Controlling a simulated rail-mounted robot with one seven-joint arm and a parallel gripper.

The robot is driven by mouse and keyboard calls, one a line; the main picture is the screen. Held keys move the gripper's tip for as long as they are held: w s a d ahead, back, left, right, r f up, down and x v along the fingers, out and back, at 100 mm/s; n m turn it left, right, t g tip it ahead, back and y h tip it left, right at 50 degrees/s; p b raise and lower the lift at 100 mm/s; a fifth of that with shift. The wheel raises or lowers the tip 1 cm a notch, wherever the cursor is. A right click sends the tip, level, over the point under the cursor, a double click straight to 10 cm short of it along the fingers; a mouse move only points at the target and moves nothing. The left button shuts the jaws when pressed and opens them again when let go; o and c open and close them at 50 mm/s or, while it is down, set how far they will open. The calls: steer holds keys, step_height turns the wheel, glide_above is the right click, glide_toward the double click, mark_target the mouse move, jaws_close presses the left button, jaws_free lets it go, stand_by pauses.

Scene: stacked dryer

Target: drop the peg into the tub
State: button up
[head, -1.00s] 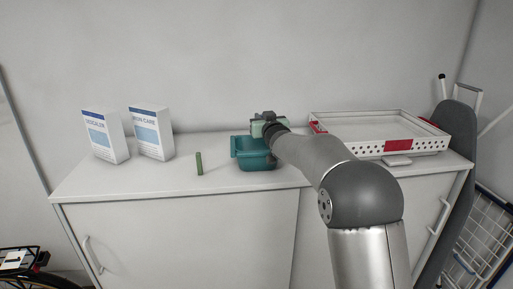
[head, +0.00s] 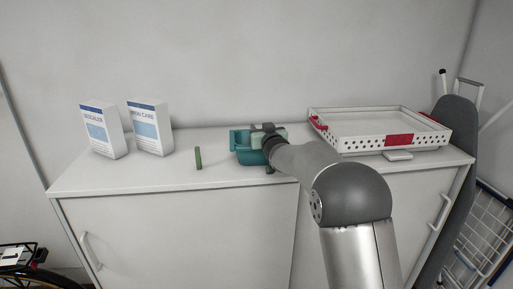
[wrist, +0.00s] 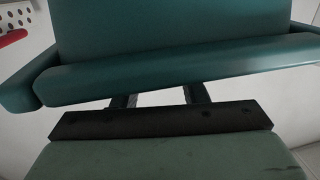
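A slim green peg (head: 198,158) stands on the white counter, left of the tub and apart from it. The teal tub (head: 240,146) sits on the counter, its right part hidden by my arm. My gripper (head: 269,168) is low at the tub's front right in the head view, mostly hidden by the wrist. In the wrist view, the tub's rim and wall (wrist: 180,75) fill the upper part. The two dark fingers of my gripper (wrist: 159,98) are apart with nothing visible between them. Their tips are hidden behind the rim, and I cannot tell whether they touch the tub.
A white perforated tray (head: 360,143) with red parts stands right of my arm, a small white block (head: 398,155) before it. Two white boxes (head: 101,130) (head: 151,129) stand at the left. The counter between boxes and peg is free. A wall is behind.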

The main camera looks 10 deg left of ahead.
steer(key=b+v, duration=0.7)
steer(key=v, duration=1)
steer(key=shift+s, duration=0.3)
steer(key=s+d+f+m+g+h, duration=0.3)
steer(key=s+d+f+g+h, duration=0.4)
steer(key=s+d+f, duration=0.75)
steer(key=s+d+f+g, duration=0.1)
steer(key=s+f+g, duration=0.3)
steer(key=s, duration=0.7)
steer(key=s+d+f+m+g, duration=0.1)
steer(key=s+f+g, duration=0.4)
steer(key=s, duration=0.7)
steer(key=shift+s, duration=0.3)
